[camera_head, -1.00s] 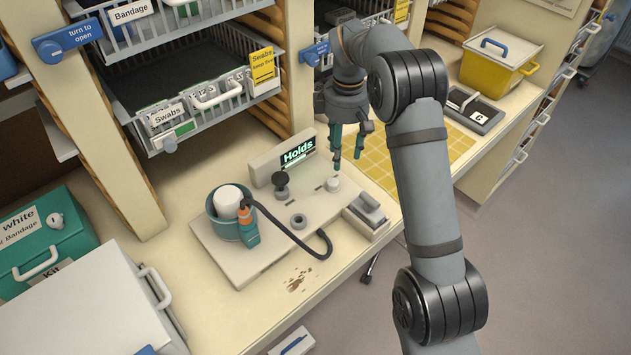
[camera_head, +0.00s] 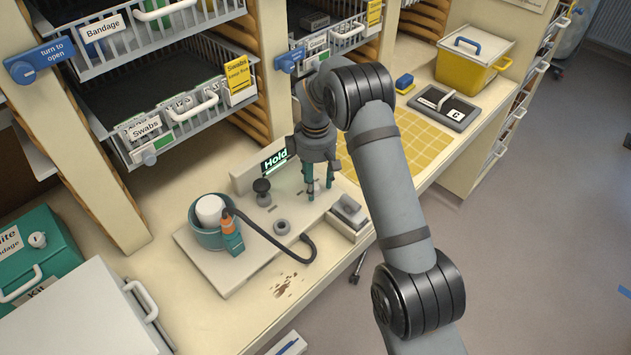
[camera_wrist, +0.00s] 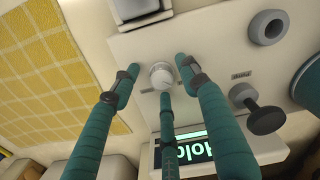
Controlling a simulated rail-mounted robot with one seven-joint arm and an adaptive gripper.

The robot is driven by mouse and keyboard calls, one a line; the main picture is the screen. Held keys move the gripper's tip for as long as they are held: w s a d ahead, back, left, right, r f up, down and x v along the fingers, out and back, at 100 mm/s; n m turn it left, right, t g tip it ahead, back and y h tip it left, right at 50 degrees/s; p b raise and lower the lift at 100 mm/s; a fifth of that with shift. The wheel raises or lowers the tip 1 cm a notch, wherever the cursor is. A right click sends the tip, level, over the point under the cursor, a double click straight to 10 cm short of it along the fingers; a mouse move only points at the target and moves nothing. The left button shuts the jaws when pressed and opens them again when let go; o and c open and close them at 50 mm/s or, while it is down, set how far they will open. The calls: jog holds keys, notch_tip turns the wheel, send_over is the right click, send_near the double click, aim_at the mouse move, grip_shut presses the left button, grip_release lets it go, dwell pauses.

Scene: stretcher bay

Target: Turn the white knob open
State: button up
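The small round white knob (camera_wrist: 162,75) shows in the wrist view on the pale device panel (camera_head: 215,270). My gripper (camera_wrist: 160,82) has three teal fingers spread around the knob, with visible gaps between the tips and the knob. It is open and holds nothing. In the head view my gripper (camera_head: 320,190) points down at the right rear of the panel, close to its surface. The knob is mostly or wholly hidden behind the fingers there. I cannot tell how far down the fingertips reach beside the knob.
A black knob (camera_head: 262,187), a grey ring (camera_head: 282,227) and a "Hold" display (camera_head: 275,160) are close by. A grey block (camera_head: 348,210) stands to the right. A teal cup (camera_head: 208,238) and black hose (camera_head: 270,238) are left. Wire drawers (camera_head: 170,120) hang above.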

jog(key=shift+c, duration=1.1)
jog(key=c, duration=0.8)
jog(key=shift+c, duration=0.3)
jog(key=shift+s+f+m+b, duration=0.1)
jog(key=shift+f+m+b, duration=0.1)
jog(key=shift+m+b, duration=0.4)
grip_shut()
jog(key=shift+d+f+m+b, duration=0.1)
jog(key=shift+m+b, duration=0.5)
jog(key=shift+m, duration=0.6)
jog(key=m+b, duration=0.2)
jog(key=m, duration=0.3)
jog(key=shift+s+b, duration=0.1)
jog(key=shift+b, duration=0.3)
jog(key=m+b, duration=0.2)
jog(key=m, duration=0.5)
jog(key=m+b, duration=0.1)
jog(key=m, duration=0.1)
jog(key=shift+a, duration=0.3)
jog(key=shift+s+m+b, duration=0.1)
jog(key=shift+m+b, duration=0.2)
